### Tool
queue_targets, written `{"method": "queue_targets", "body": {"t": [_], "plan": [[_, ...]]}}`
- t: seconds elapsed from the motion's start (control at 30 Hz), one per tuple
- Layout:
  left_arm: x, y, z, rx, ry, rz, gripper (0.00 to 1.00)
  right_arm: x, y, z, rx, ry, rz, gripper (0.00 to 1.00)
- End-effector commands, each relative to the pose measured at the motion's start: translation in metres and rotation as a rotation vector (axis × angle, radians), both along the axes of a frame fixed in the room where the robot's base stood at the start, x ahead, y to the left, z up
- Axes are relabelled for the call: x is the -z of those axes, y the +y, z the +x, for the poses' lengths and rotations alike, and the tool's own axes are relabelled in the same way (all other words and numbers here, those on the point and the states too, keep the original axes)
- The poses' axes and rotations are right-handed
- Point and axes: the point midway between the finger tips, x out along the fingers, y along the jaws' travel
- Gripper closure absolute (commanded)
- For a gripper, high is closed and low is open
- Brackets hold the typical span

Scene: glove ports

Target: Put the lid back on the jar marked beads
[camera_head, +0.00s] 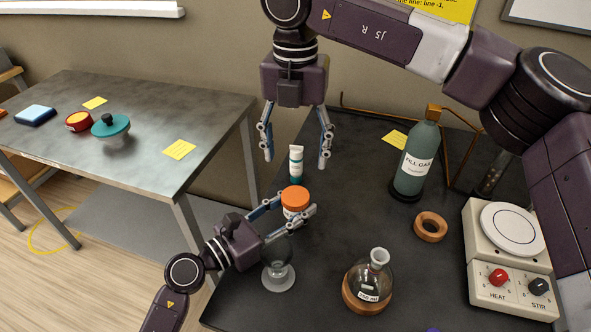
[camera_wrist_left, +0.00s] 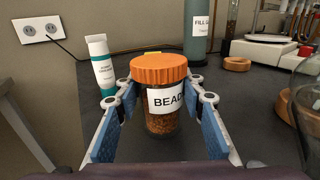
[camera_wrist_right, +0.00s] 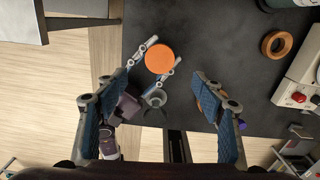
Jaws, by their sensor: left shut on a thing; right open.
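The beads jar (camera_wrist_left: 162,103) is brown-filled, with a white label reading "BEAD". An orange lid (camera_head: 295,196) sits on its top and looks level; whether it is threaded on cannot be told. The lid also shows from above in the right wrist view (camera_wrist_right: 160,59). My left gripper (camera_head: 294,207) is shut on the jar, with one finger on each side below the lid. The jar is upright at the dark bench's left side. My right gripper (camera_head: 297,157) is open and empty, pointing down above and behind the jar, apart from the lid.
A white tube (camera_head: 296,163) stands just behind the jar. A glass piece (camera_head: 278,265) and a round flask (camera_head: 370,282) stand in front. A green gas bottle (camera_head: 414,160), cork ring (camera_head: 430,227) and hotplate (camera_head: 507,262) are to the right. A separate table (camera_head: 150,90) is left.

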Motion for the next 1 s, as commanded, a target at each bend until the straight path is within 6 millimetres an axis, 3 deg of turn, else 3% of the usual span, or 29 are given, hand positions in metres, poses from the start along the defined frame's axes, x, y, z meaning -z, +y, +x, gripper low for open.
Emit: {"method": "queue_targets", "body": {"t": [0.13,0.43,0.47,0.6,0.67,1.0], "plan": [[0.0004,0.0002,0.0001,0.0,0.001,0.001,1.0,-0.0131,0.0006,-0.0003,-0.001,0.0,0.001,0.38],[0.0002,0.0002,0.0001,0.0,0.0,0.0,1.0,-0.0157,0.0002,-0.0004,-0.001,0.001,0.001,0.38],[0.0002,0.0002,0.0001,0.0,0.0,0.0,0.63,-0.0157,0.0002,-0.0004,-0.001,0.001,0.001,0.38],[0.0002,0.0002,0.0001,0.0,0.0,0.0,0.47,-0.0155,0.0002,-0.0003,-0.001,0.001,0.001,0.38],[0.0001,0.0002,0.0001,0.0,0.0,0.0,0.43,-0.0155,0.0002,-0.0003,0.0,0.001,0.001,0.38],[0.0011,0.0043,-0.0032,-0.001,0.001,0.002,0.43,-0.0154,0.0001,-0.0002,0.0,0.001,0.001,0.38]]}}
